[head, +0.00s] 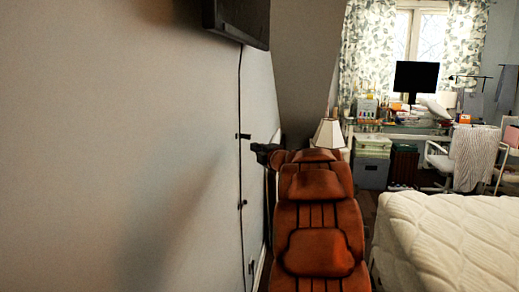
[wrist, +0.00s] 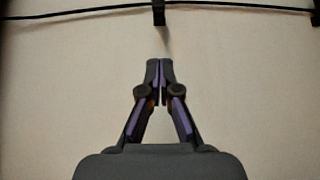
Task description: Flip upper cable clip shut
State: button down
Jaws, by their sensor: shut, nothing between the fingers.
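The upper cable clip (head: 244,136) is a small dark piece on the wall, sticking out sideways at the black cable (head: 240,90). In the wrist view a dark clip (wrist: 159,13) sits on the cable (wrist: 85,13) at the top of the picture. Whether its flap is open is too small to tell. My gripper (wrist: 159,66) is shut and empty, its fingertips pointing at that clip with a gap of bare wall showing between them. In the head view my gripper (head: 260,149) is just right of the upper clip and slightly lower.
Another clip (head: 242,204) is lower on the cable, and a further dark piece (head: 251,268) is near the bottom. A dark screen (head: 238,22) hangs above. A lamp (head: 328,133) stands beyond my arm. A bed (head: 450,240) is at the right.

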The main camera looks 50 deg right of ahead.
jog(key=p, duration=0.1)
send_near(244, 136)
jog(key=w+a, duration=0.2)
jog(key=w, duration=0.1)
jog(key=shift+w+d+f+p, duration=0.1)
jog(key=shift+w+d+p, duration=0.15)
jog(key=shift+d, duration=0.25)
jog(key=shift+w+d+r+p, duration=0.1)
jog(key=shift+d+p, duration=0.2)
jog(key=shift+d, duration=0.2)
jog(key=shift+w+d+f+p, duration=0.1)
jog(key=shift+w+d+p, duration=0.15)
jog(key=shift+d, duration=0.25)
jog(key=shift+p, duration=0.5)
jog(key=shift+d+y, duration=0.1)
jog(key=shift+y, duration=0.2)
